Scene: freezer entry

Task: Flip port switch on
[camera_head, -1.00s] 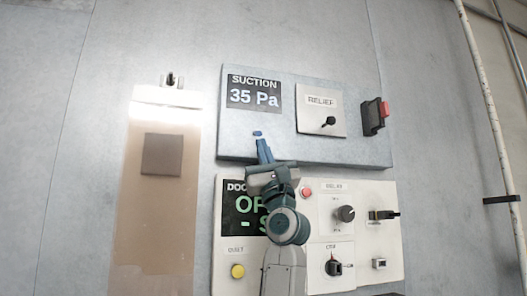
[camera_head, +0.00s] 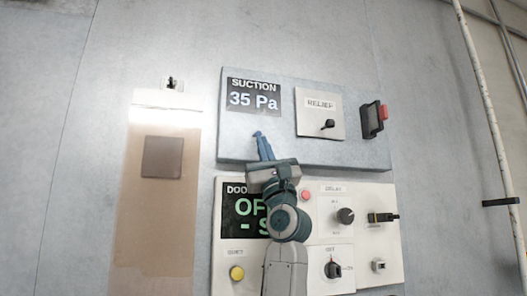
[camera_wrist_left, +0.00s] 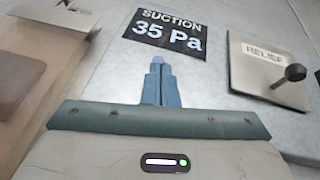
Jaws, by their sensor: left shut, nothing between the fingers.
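No label reading PORT is legible, so I cannot tell which control is the port switch. The upper grey box carries the SUCTION 35 Pa display (camera_head: 254,97), a RELIEF plate with a black-knobbed lever (camera_head: 328,124), and a black switch housing with a red part (camera_head: 374,118) at its right end. The RELIEF lever also shows in the wrist view (camera_wrist_left: 292,74). My left gripper (camera_head: 257,134) is shut and empty, its blue fingers in front of the grey box below the display. In the wrist view its closed fingertips (camera_wrist_left: 158,61) point up below the display.
The lower panel has a yellow button (camera_head: 236,273), a red button (camera_head: 305,195), a DELAY dial (camera_head: 345,215) and several other controls. My arm partly covers its display (camera_head: 237,205). A small dark fitting (camera_head: 173,84) sits above a brown strip (camera_head: 125,235) at left. A pipe (camera_head: 490,130) runs at right.

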